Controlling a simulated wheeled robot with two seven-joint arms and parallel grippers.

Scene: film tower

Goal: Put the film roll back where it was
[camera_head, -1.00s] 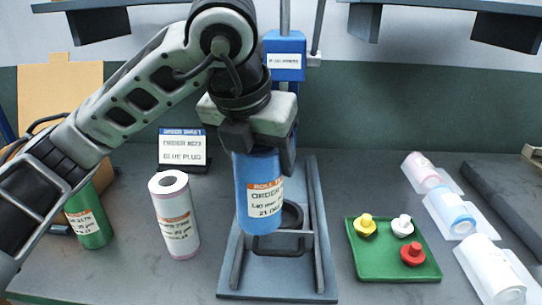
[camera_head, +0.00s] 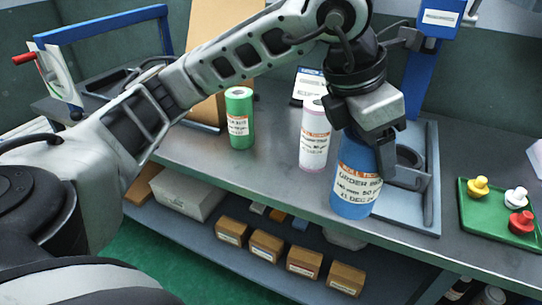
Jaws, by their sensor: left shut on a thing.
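My left gripper (camera_head: 372,132) is shut on the blue film roll (camera_head: 352,203), gripping it at its top. The roll hangs upright with its white and orange order label facing me. It appears in front of the grey press stand (camera_head: 428,200), over the table's front edge. A white-pink roll (camera_head: 314,140) stands upright just left of it. A green roll (camera_head: 240,125) stands further left. The order sign (camera_head: 309,86) behind is partly hidden by my arm. My right gripper is out of view.
A green tray (camera_head: 478,228) with yellow, white and red plugs lies at the right. Below the tabletop (camera_head: 270,165), a shelf holds several small cardboard boxes (camera_head: 266,245) and a white box (camera_head: 186,190). A blue-framed device (camera_head: 110,28) stands at the left.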

